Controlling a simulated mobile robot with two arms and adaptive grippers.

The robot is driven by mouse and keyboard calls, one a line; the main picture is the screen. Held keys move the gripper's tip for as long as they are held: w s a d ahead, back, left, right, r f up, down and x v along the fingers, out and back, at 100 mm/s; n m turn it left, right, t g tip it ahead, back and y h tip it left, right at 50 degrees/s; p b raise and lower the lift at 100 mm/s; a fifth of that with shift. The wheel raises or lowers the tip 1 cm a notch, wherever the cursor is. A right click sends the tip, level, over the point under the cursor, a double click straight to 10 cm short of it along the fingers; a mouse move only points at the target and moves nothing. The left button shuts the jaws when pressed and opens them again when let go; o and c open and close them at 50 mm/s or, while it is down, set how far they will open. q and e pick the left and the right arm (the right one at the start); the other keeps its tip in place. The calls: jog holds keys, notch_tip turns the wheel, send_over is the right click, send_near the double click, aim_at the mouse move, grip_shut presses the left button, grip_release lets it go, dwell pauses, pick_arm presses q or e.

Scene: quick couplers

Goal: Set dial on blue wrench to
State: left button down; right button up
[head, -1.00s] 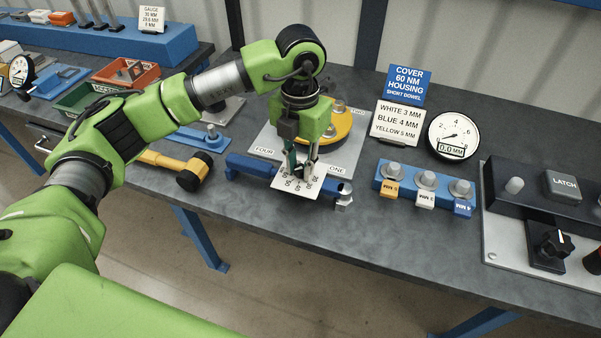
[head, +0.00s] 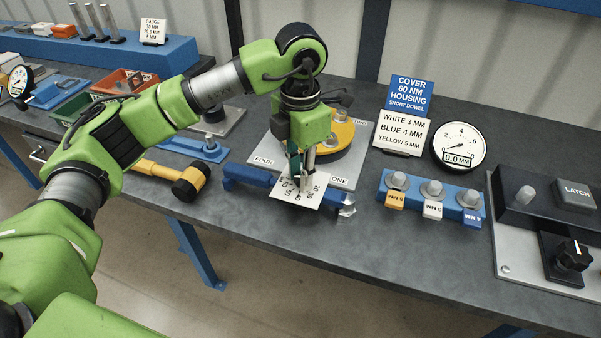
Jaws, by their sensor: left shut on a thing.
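The blue wrench (head: 240,175) lies along the front part of the grey bench, with a silver head (head: 346,208) at its right end. A white dial plate (head: 312,193) with printed numbers sits across its middle; I read several tens such as 20, 30 and 40. My left gripper (head: 298,176) points straight down over the dial, shut on the small knob at its centre. Its fingers hide the knob and most of any pointer, so I cannot tell the set value. A blue sign (head: 410,92) reads COVER 60 NM, HOUSING, SHORT DOWEL. My right gripper is not in view.
A grey plate (head: 347,172) with a yellow round part (head: 335,140) lies just behind the wrench. A yellow-handled mallet (head: 190,183) is to the left. A blue block of sockets (head: 430,191), a gauge (head: 458,146) and a latch panel (head: 535,215) stand to the right.

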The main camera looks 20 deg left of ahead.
pick_arm(q)
jog(key=c, duration=1.8)
grip_release()
jog(key=shift+r, duration=0.15)
notch_tip(320, 180, up, 12)
jog(key=shift+f, duration=0.1)
